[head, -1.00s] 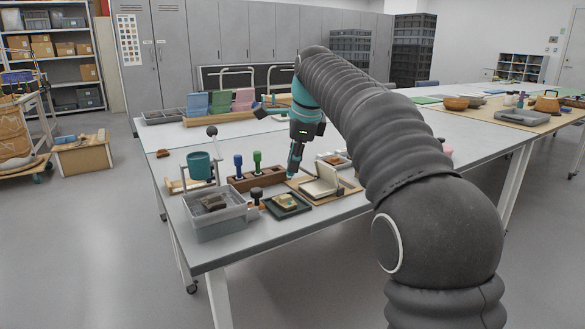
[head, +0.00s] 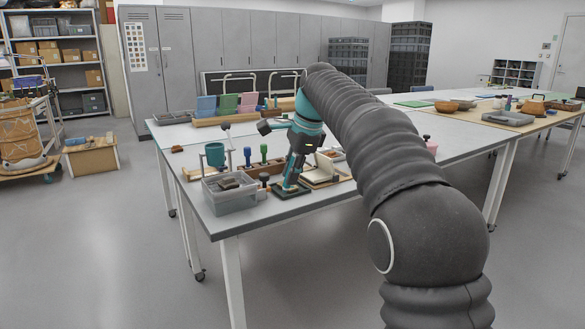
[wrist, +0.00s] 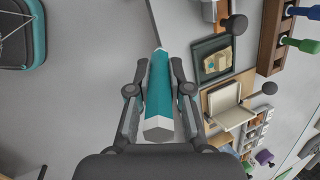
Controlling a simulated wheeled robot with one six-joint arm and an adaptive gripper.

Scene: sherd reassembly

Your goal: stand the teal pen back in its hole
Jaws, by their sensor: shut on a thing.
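The teal pen (wrist: 160,92), with pale ends, is held between the two fingers of my gripper (wrist: 158,88) in the wrist view. My gripper is shut on its sides, and the pen is clear of the wooden block. In the head view my gripper (head: 290,183) is low over the front of the table, close to the dark green tray. The wooden block (wrist: 270,42) with holes is at the upper right of the wrist view. A blue pen (wrist: 304,12) and a green pen (wrist: 303,44) stand in it. The block's holes are too small to make out.
The dark green tray (wrist: 199,48) holds a sherd. An open box or book on a wooden board (wrist: 213,100) lies beside it. Black-knobbed tools stand nearby.

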